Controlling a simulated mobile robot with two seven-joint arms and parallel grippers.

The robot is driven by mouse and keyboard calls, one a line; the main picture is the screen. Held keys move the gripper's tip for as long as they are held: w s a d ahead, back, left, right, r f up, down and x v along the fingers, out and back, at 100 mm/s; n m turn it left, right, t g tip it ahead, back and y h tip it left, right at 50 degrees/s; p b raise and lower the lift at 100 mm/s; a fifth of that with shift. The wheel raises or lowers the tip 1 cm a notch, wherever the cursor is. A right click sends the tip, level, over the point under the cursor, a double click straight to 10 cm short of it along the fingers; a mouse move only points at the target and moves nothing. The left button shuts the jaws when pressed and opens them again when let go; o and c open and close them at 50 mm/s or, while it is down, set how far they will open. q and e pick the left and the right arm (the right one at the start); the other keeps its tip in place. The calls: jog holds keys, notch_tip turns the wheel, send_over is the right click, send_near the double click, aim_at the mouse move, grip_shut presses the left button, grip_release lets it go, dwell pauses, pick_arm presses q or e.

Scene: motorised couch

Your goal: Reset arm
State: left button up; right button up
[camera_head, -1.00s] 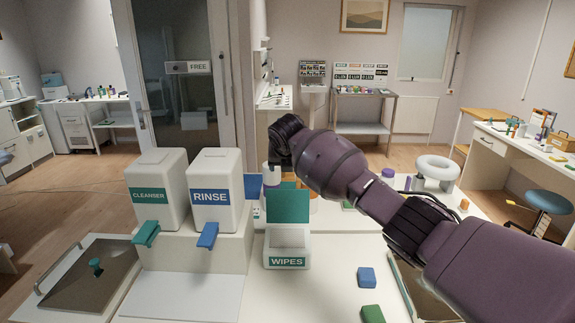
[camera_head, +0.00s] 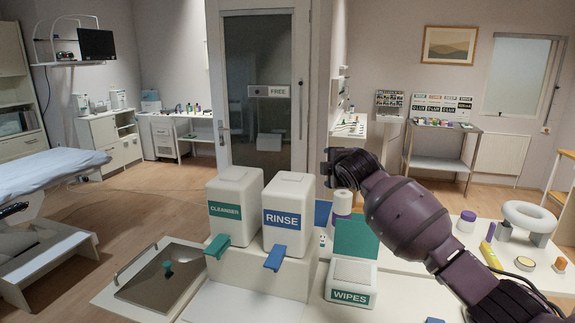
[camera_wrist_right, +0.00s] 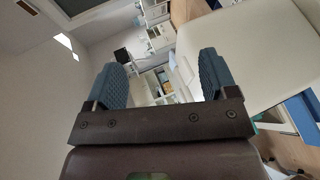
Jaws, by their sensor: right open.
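My right arm (camera_head: 408,220) comes in from the lower right in the head view, raised above the counter and bent. Its dark far end is near the wipes box and the rinse dispenser. The fingers are not clear there. In the right wrist view my right gripper (camera_wrist_right: 163,75) is open, with its two blue-padded fingers apart and nothing between them. A large pale surface fills the upper right of that view, close to the right finger. My left gripper is not in view.
The cleanser dispenser (camera_head: 231,212), rinse dispenser (camera_head: 288,213) and wipes box (camera_head: 351,283) stand on the counter by my arm. A white ring (camera_head: 529,215), purple-topped pot (camera_head: 467,221) and yellow tube (camera_head: 490,254) are at right. A couch (camera_head: 50,170) stands far left.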

jog(key=s+d+f+m+h, duration=0.1)
jog(key=s+d+f+m, duration=0.4)
jog(key=s+f, duration=0.9)
jog(key=s+d+f+m+g+h, duration=0.1)
jog(key=s+d+f+m, duration=0.4)
jog(key=s+f, duration=0.8)
jog(key=s+d+f+m+g+h, duration=0.1)
jog(key=s+d+f+m, duration=0.5)
jog(key=s+f, duration=0.8)
jog(key=s+m, duration=0.2)
jog(key=s, duration=0.6)
jog(key=shift+s+f+m, duration=0.2)
jog(key=shift+f+m, duration=0.1)
